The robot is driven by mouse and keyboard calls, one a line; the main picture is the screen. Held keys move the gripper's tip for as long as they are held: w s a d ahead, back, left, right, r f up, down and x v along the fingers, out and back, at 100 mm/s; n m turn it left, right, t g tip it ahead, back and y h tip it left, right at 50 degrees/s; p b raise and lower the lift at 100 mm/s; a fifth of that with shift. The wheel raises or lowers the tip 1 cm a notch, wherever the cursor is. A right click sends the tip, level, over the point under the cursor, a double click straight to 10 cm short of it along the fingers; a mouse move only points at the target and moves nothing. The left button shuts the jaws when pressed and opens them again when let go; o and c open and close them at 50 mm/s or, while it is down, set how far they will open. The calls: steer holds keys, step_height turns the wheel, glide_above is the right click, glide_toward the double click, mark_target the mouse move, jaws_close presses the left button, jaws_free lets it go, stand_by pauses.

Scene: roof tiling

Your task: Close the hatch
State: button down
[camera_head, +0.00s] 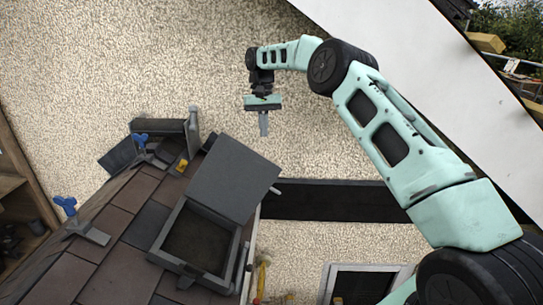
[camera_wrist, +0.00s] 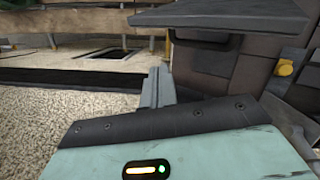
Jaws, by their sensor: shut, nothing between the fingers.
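The roof hatch stands open on the small tiled roof, with its dark square frame (camera_head: 162,248) around a dark opening. Its flat grey lid (camera_head: 232,178) is raised at the far side of the frame, tilted up. In the wrist view a dark flat panel, likely the lid (camera_wrist: 220,19), spans the upper right. My gripper (camera_head: 264,133) is shut and empty, fingers pointing down, beyond the lid and slightly right of its top edge, apart from it in the head view. Its fingers also show in the wrist view (camera_wrist: 157,85), below and left of the panel.
Blue-handled clamps (camera_head: 68,206) (camera_head: 140,140) sit along the roof's left side. A yellow item (camera_head: 182,165) lies near the upper tiles. A dark beam (camera_head: 330,200) runs right of the roof. Open space lies around my gripper before the pebbled wall (camera_head: 150,60).

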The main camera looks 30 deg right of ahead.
steer(key=s+f+m+p, duration=0.1)
steer(key=s+f+p, duration=0.4)
steer(key=f, duration=0.4)
steer(key=shift+d, duration=0.25)
stand_by(0.4)
steer(key=shift+f, duration=0.1)
